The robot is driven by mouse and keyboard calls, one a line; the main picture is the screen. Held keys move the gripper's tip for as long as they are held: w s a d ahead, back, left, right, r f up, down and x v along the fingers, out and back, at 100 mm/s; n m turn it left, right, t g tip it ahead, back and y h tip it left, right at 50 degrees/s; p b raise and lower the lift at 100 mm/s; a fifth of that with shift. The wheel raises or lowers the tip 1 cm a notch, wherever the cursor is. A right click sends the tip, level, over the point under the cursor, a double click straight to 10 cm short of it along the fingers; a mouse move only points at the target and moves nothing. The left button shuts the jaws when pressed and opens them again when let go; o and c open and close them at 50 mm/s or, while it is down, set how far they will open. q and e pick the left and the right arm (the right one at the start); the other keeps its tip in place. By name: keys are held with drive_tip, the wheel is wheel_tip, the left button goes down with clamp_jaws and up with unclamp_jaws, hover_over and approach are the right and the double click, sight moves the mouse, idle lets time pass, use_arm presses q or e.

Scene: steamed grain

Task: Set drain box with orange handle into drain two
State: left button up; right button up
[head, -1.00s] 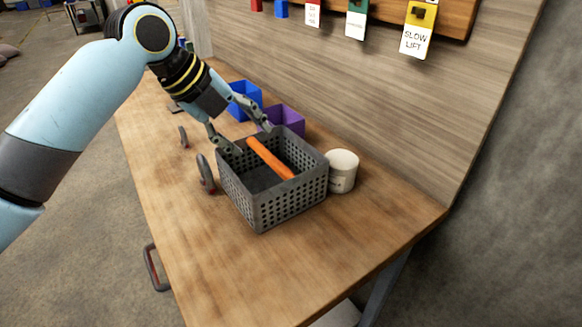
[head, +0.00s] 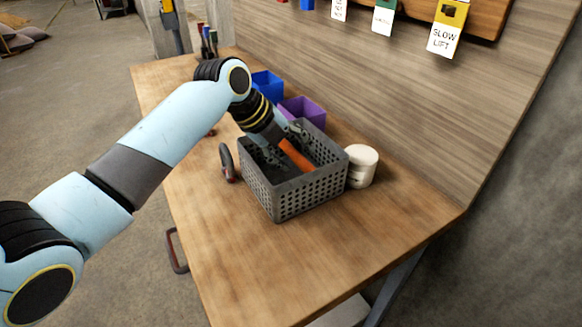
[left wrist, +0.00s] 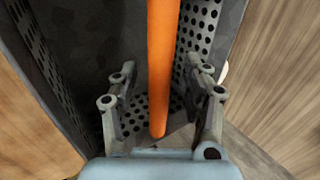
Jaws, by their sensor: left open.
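The drain box (head: 309,192) is a grey perforated basket standing on the wooden bench, with an orange handle bar (head: 296,155) across its inside. My left gripper (head: 283,146) is at the box from its far left side, its fingers reaching down around the handle's far end. In the left wrist view the orange handle (left wrist: 162,70) runs down between the two spread fingers of my open left gripper (left wrist: 162,95), with a gap on both sides. Perforated box walls (left wrist: 198,45) show around it. No spot that I can tell is drain two shows. My right gripper is not seen.
A white cup (head: 362,166) stands close to the box's right side. A purple bin (head: 304,110) and a blue bin (head: 268,85) stand behind it. A dark curved handle (head: 227,162) is at its left. The bench's front part (head: 262,262) is clear. Tags hang on the back wall.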

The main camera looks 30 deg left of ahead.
use_arm(q)
clamp_jaws()
idle(0.6)
